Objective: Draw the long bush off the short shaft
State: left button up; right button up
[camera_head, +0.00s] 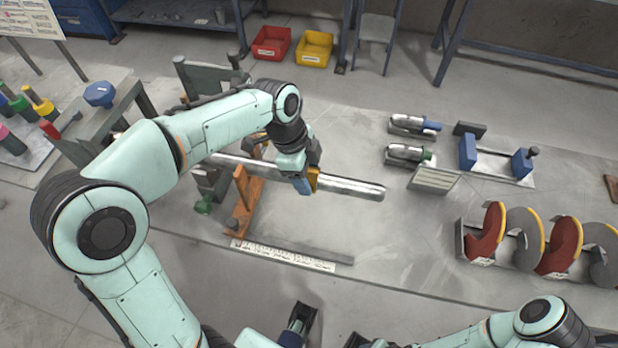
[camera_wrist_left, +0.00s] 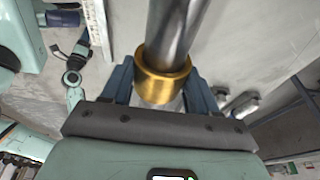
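A bright steel shaft (camera_head: 350,186) sticks out to the right from an orange stand (camera_head: 243,200), its right end free in the air. A brass-coloured bush (camera_head: 314,179) sits around the shaft, between the stand and the free end. My left gripper (camera_head: 306,182) is at the bush. In the left wrist view the bush (camera_wrist_left: 163,80) lies between the blue fingers, which close against its sides, and the shaft runs through it. Part of the bush is hidden by the fingers. Dark finger parts (camera_head: 300,322) show at the bottom edge, cut off; my right gripper's opening is unclear.
A labelled strip (camera_head: 285,256) lies on the table below the shaft. Steel cylinders (camera_head: 408,154), a grey block (camera_head: 434,180) and a blue fixture (camera_head: 495,160) are behind.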

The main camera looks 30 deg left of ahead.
aim_at(361, 185)
pick_arm(q)
jog(key=shift+s+f, duration=0.1)
dwell(0.4)
jog(key=shift+d, duration=0.1)
jog(key=shift+d, duration=0.2)
jog(key=shift+w+d+p, duration=0.2)
jog(key=shift+d, duration=0.65)
jog(key=shift+w+d+p, duration=0.25)
jog(key=shift+d, duration=0.65)
jog(key=shift+w+d+p, duration=0.2)
jog(key=shift+d, duration=0.65)
jog(key=shift+w+d+p, duration=0.25)
jog(key=shift+d, duration=0.75)
jog(key=shift+w+d+p, duration=0.2)
jog(key=shift+d+p, duration=0.05)
jog(key=shift+d, duration=0.7)
jog(key=shift+w+d+p, duration=0.25)
jog(key=shift+d, duration=0.75)
jog(key=w+d+p, duration=0.2)
jog(key=d+p, duration=0.1)
jog(key=d, duration=0.5)
jog(key=shift+w+d, duration=0.2)
jog(key=shift+d, duration=0.2)
